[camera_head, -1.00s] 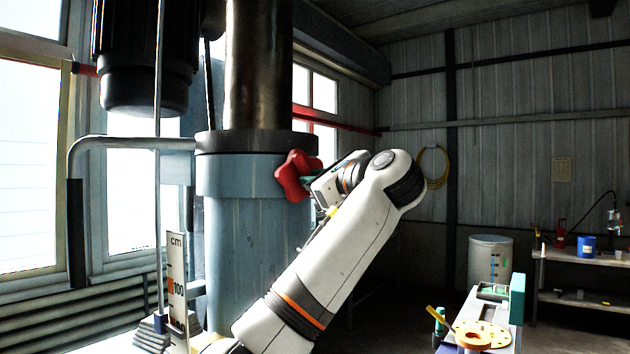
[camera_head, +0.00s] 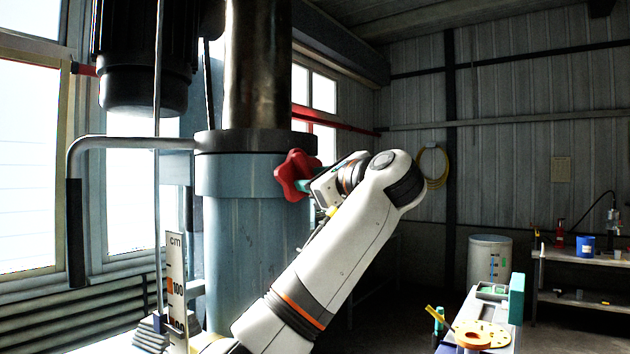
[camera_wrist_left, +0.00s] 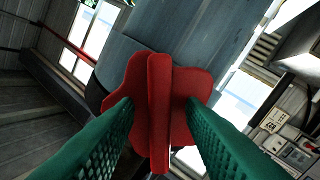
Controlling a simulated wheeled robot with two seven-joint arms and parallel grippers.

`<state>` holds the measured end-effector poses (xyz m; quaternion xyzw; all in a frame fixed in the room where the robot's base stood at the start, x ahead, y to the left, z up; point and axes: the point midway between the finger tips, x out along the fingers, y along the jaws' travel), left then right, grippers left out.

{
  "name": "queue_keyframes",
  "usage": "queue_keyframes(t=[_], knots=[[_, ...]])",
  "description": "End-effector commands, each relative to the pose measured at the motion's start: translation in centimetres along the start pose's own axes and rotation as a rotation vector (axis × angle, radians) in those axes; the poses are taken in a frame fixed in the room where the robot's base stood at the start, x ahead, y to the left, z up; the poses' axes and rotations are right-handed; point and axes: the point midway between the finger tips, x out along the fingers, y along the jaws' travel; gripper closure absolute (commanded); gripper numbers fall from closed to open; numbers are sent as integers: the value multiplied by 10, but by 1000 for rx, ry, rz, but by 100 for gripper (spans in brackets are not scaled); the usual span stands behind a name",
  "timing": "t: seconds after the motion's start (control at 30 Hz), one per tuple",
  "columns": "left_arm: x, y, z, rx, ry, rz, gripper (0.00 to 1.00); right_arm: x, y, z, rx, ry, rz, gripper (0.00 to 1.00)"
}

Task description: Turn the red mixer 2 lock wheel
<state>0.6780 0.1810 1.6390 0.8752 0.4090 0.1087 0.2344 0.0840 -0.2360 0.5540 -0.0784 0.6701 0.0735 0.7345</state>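The red lock wheel (camera_head: 294,174) is a lobed knob on the collar of the blue-grey mixer column (camera_head: 245,240). My left gripper (camera_head: 304,186) is at the wheel's right side in the head view. In the left wrist view the wheel (camera_wrist_left: 159,80) fills the middle, with a raised bar across its face. The two green fingers of my left gripper (camera_wrist_left: 160,104) stand on either side of that bar. They are apart, with small gaps to the bar. My right gripper is in neither view.
A grey pipe with a black handle (camera_head: 76,230) and a cm scale (camera_head: 176,270) stand left of the column. A bench with a yellow disc (camera_head: 490,336) is at lower right. A grey bin (camera_head: 490,260) and a shelf stand behind.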

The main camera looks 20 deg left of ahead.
Motion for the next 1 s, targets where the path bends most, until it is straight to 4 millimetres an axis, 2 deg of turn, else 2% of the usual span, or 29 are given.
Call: queue_keyframes(t=[0.17,0.4,0.6,0.8,1.0], knots=[[-20,-1,4,-1,1,4,64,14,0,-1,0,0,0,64],[-72,-1,5,0,1,5,64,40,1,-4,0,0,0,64],[-106,0,3,0,0,2,64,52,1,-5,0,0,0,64],[-119,0,2,1,-1,0,64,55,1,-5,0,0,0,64],[-120,0,1,2,-1,0,64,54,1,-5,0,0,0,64]])
